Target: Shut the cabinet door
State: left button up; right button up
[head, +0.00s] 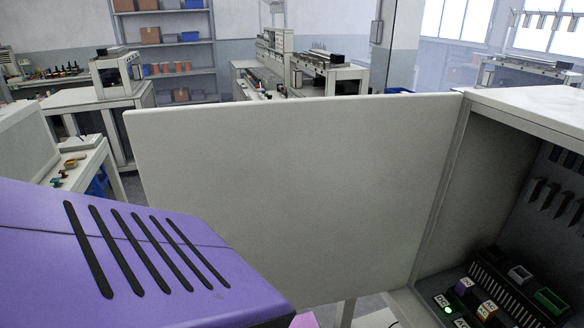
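The cabinet door (290,190) is a large pale grey panel. It stands wide open, reaching left from its hinged edge at the cabinet's left front upright. The cabinet (535,103) is at the right, with its dark interior exposed. Inside, at the bottom, are a black slotted rack (510,285), small labelled blocks (486,311) and a lit green indicator (465,283). Neither of my grippers shows in the head view, and nothing visible touches the door. The door's lower left part is hidden behind a purple housing in the foreground.
A white workbench (75,165) with small items stands at the left. Behind the door are a shelf unit (165,48) with boxes and more benches with machines (330,72). Some floor shows below the door, near the cabinet's legs.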

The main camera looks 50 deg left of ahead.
aim_at(330, 200)
jog(key=k+j+z, duration=0.15)
jog(key=j, duration=0.35)
jog(key=k+j+z, duration=0.1)
jog(key=k+j, duration=0.3)
jog(key=k+j+z, duration=0.15)
jog(key=j, duration=0.2)
jog(key=k+j+z, duration=0.1)
jog(key=j, duration=0.2)
jog(key=k+j+z, duration=0.25)
jog(key=j, duration=0.3)
jog(key=k+j+z, duration=0.15)
jog(key=j, duration=0.25)
jog(key=k+j+z, duration=0.1)
jog(key=j, duration=0.25)
jog(key=k+j+z, duration=0.15)
jog(key=j, duration=0.75)
jog(key=i, duration=0.05)
